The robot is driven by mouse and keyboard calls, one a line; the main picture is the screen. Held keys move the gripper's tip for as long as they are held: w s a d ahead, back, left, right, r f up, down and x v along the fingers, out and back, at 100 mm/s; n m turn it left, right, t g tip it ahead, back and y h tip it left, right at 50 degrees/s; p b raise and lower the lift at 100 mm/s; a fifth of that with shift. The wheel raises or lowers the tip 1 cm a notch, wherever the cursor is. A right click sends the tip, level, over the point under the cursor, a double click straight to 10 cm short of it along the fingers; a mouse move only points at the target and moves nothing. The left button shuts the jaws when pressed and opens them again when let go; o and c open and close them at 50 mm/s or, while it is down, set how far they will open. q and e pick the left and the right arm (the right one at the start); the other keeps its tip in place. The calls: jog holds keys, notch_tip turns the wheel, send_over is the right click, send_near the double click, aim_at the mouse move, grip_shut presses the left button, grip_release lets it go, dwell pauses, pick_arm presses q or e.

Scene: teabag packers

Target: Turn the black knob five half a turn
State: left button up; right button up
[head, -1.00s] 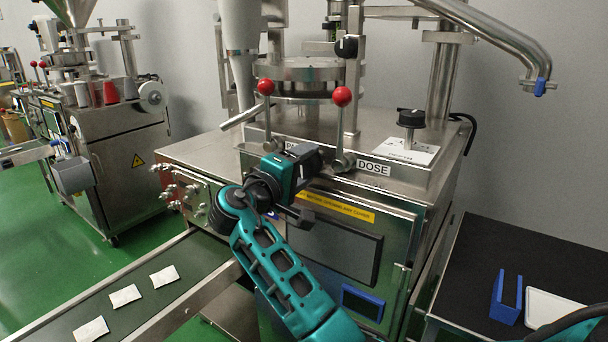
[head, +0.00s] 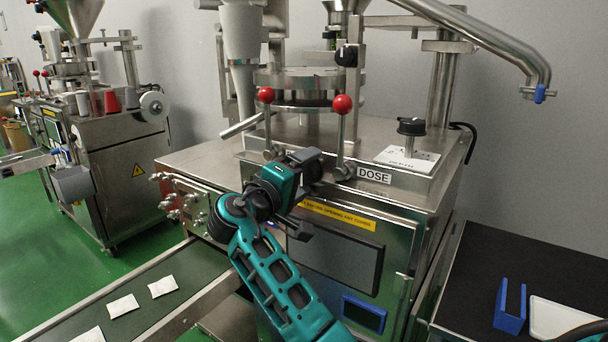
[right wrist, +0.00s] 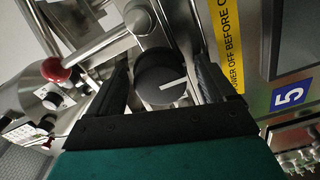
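A round black knob (right wrist: 161,80) with a white line on its face shows in the right wrist view. A blue label with a white 5 (right wrist: 290,95) is on the panel to its right. My right gripper (right wrist: 165,85) is open, with one dark finger on each side of this knob; I cannot tell whether either finger touches it. In the head view my right gripper (head: 306,195) is at the front of the steel machine (head: 400,240), below the two red-ball levers, and the knob is hidden behind it. My left gripper is not in view.
Two red-ball levers (head: 342,104) stand just above my right gripper. Another black knob (head: 411,127) is on the machine top, past the DOSE label (head: 374,175). A conveyor (head: 190,262) with white packets is at lower left. A blue holder (head: 510,307) lies on the black table at right.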

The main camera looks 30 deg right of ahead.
jog(key=v, duration=1.3)
jog(key=shift+w, duration=0.1)
